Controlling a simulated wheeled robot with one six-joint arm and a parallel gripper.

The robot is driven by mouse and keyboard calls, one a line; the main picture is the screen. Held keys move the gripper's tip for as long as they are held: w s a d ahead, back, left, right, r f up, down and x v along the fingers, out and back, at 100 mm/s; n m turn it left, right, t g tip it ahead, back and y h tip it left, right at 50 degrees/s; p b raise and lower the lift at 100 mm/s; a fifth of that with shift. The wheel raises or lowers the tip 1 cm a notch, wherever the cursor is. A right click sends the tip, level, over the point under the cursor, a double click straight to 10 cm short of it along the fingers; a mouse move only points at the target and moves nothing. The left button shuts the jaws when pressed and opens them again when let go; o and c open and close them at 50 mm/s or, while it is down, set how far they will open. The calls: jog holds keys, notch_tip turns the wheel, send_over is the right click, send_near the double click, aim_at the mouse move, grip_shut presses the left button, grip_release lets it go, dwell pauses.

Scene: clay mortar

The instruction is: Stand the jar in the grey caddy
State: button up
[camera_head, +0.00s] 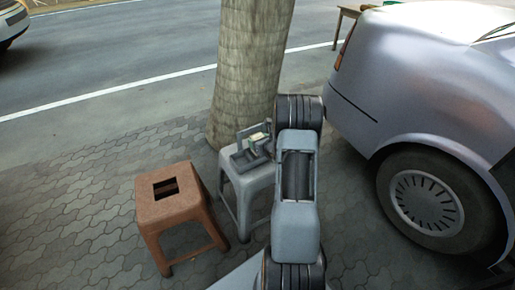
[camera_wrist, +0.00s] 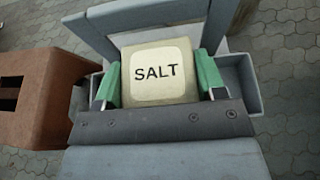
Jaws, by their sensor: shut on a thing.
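The jar (camera_wrist: 159,72) is a pale beige block-like shape with a white label reading SALT facing the wrist camera. My gripper (camera_wrist: 159,80) is shut on it, with a green finger pad on each side. The grey caddy (camera_wrist: 240,85) shows around and behind the jar, with its handle (camera_wrist: 148,17) beyond it and open compartments to the left and right. The jar is over the caddy's middle; I cannot tell whether its base touches the bottom. In the head view the caddy (camera_head: 239,162) stands on a grey stool, the jar (camera_head: 258,136) small at my gripper, which my arm mostly hides.
The grey stool (camera_head: 247,186) stands by a tree trunk (camera_head: 248,70). A reddish-brown stool (camera_head: 180,205) with a square hole in its seat is to the left. A silver car (camera_head: 430,90) is close on the right. Paving (camera_head: 70,220) is open at the far left.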

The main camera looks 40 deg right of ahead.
jog(key=shift+w+f+b, duration=0.15)
jog(key=shift+f+b, duration=0.15)
jog(key=shift+f, duration=0.65)
jog(key=shift+w+f+b, duration=0.15)
jog(key=shift+f+b, duration=0.1)
jog(key=shift+f, duration=0.65)
jog(key=shift+f, duration=0.1)
jog(key=shift+f+b, duration=0.15)
jog(key=shift+b, duration=0.15)
jog(key=o, duration=1.1)
